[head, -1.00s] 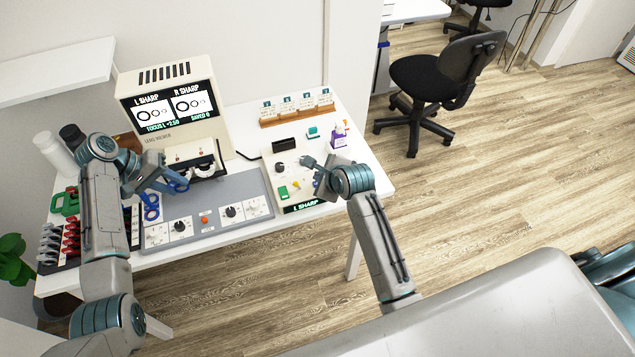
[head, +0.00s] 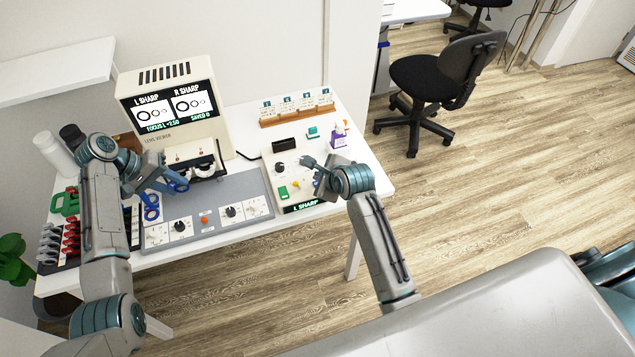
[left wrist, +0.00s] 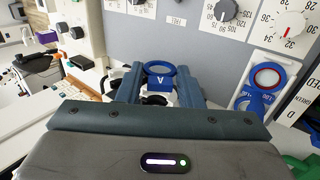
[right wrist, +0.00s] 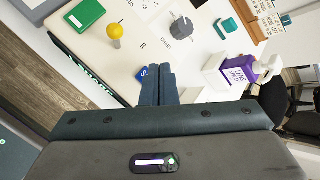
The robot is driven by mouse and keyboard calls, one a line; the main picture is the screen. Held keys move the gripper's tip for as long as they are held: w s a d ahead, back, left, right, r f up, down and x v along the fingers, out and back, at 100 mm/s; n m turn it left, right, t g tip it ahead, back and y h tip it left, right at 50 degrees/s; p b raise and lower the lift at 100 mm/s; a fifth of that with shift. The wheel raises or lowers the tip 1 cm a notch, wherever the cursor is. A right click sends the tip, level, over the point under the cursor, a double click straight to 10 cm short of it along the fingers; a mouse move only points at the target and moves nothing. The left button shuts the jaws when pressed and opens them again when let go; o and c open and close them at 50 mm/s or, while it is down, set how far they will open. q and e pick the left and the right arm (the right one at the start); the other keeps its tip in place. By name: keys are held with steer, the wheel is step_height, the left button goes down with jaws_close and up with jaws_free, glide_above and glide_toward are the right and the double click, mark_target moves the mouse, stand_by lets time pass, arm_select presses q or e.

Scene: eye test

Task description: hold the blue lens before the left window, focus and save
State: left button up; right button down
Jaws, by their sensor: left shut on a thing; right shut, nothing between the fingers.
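The viewer's screen (head: 170,108) reads L SHARP, R SHARP, FOCUS L +2.50 and SAVED 0. My right gripper (head: 307,162) is shut and empty over the cream control box (head: 265,160). In the right wrist view its tips (right wrist: 160,70) are beside a blue button (right wrist: 140,73) marked S.
Another blue ring (head: 151,205) is on the table's left side. Red and green handled lenses (head: 68,205) stand left of my left arm. A grey dial panel (head: 205,215) lies in front of the viewer. A purple bottle (head: 338,138) and a card rack (head: 297,112) stand at the right.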

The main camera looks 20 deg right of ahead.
steer(key=shift+f, duration=0.1)
steer(key=shift+f, duration=0.3)
steer(key=shift+f, duration=0.4)
stand_by(0.7)
steer(key=shift+r, duration=0.85)
steer(key=shift+r, duration=2.5)
steer(key=v, duration=1.2)
